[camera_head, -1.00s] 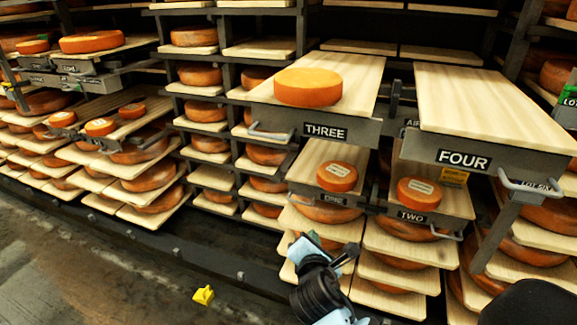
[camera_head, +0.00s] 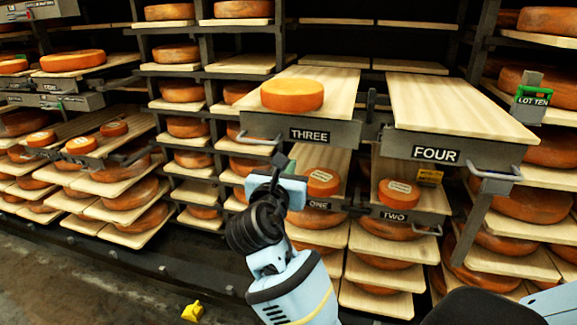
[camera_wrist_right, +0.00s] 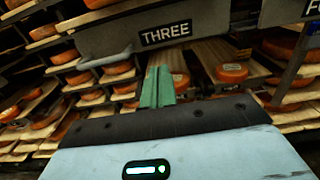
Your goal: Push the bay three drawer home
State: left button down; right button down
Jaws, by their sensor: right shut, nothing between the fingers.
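The bay three drawer (camera_head: 345,131) is pulled out from the rack, with its pale board and an orange cheese wheel (camera_head: 292,95) on top. Its grey front carries the THREE label and a bar handle (camera_head: 258,139) at the left end. My right gripper (camera_head: 280,162) is shut and empty, just below the drawer front near the handle. In the right wrist view, the green fingers (camera_wrist_right: 158,86) are together below the drawer's front plate (camera_wrist_right: 120,38). I see no clear contact with it. My left gripper is not in view.
Drawer FOUR (camera_head: 455,105) is also out on the right. Drawers ONE (camera_head: 325,213) and TWO (camera_head: 408,215) stick out below, each with a small cheese. A yellow object (camera_head: 193,311) lies on the floor at the lower left. Open floor is at the left.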

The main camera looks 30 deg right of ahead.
aim_at(303, 140)
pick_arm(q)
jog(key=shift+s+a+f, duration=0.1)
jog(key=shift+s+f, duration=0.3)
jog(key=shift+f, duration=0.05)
pick_arm(e)
jog(key=x, duration=1.1)
jog(key=shift+w+d, duration=0.2)
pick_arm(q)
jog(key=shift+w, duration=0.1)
pick_arm(e)
jog(key=shift+w, duration=0.1)
